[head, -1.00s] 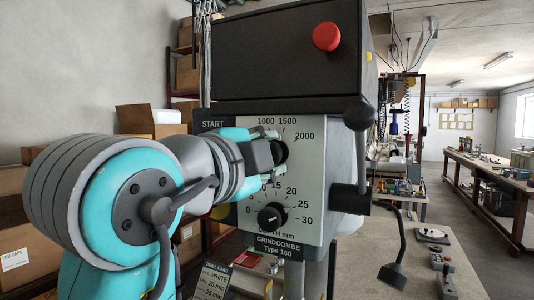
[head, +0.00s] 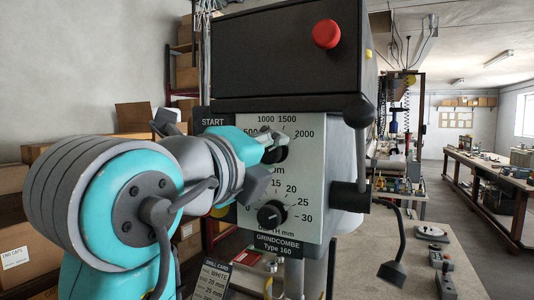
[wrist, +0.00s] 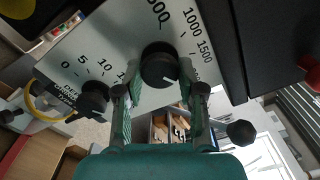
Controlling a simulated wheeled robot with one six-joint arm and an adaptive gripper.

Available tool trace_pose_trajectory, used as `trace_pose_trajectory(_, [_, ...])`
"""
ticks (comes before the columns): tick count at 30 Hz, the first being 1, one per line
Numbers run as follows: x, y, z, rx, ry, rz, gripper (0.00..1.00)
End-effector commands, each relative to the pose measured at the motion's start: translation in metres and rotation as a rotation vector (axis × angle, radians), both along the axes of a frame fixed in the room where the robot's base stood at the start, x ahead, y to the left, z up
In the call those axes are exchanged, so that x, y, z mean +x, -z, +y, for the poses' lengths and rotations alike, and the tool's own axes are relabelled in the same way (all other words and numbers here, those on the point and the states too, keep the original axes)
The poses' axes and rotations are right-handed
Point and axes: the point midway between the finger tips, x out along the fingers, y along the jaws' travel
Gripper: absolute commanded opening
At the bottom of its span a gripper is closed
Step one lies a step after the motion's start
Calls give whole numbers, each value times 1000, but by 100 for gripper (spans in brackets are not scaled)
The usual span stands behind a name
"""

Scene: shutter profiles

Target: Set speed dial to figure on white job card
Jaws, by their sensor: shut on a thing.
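The speed dial (head: 274,152) is a black knob on the pale front panel of the drill head, under figures from 500 to 2000. It also shows in the wrist view (wrist: 158,65), with a white mark towards its lower right edge. My gripper (head: 268,160) is shut on the speed dial, one finger above and one below it in the head view. The wrist view shows both fingers reaching the dial (wrist: 160,92).
A black depth dial (head: 271,214) sits just below, scaled 0 to 30. A red button (head: 326,34) is on the dark housing above. A black lever (head: 358,112) sticks out at the right. A bench (head: 420,270) with small items is at the lower right.

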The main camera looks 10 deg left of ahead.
Motion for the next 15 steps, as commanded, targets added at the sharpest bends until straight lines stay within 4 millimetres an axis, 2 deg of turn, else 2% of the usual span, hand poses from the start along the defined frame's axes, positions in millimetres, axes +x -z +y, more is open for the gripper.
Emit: trace_pose_trajectory(15, [0, 2, 0, 48, 1, -13, 4])
